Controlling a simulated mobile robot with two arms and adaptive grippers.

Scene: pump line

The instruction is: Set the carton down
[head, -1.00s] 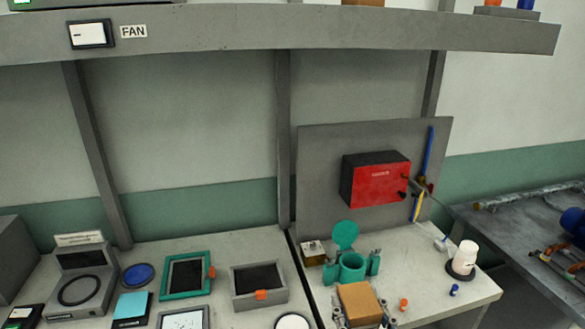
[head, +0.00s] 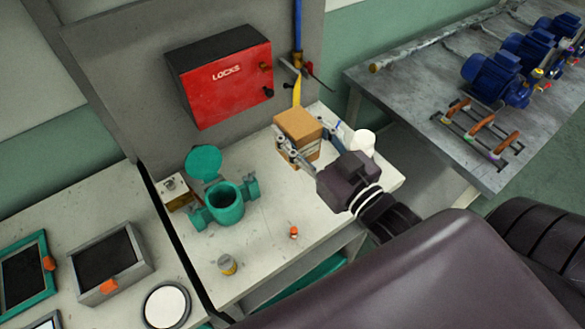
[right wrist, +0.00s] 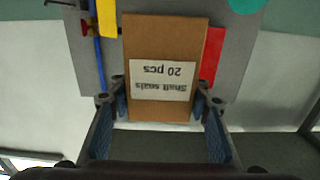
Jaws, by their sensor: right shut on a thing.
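The carton (head: 298,130) is a small brown box at the back right of the light bench (head: 262,250), below the yellow-handled part. My right gripper (head: 303,137) is shut on it, with a finger at each side. In the right wrist view the carton (right wrist: 165,40) sits upright between the fingers of my gripper (right wrist: 160,100), its label "Shaft seals 20 pcs" upside down. I cannot tell whether its base touches the bench. My left gripper is not in view.
A red lock box (head: 228,90) hangs on the grey panel behind. A green open pot (head: 225,205) stands left of the carton. A white cylinder (head: 361,142) is close beside my right gripper. A brass piece (head: 227,264) and an orange piece (head: 294,232) lie in front.

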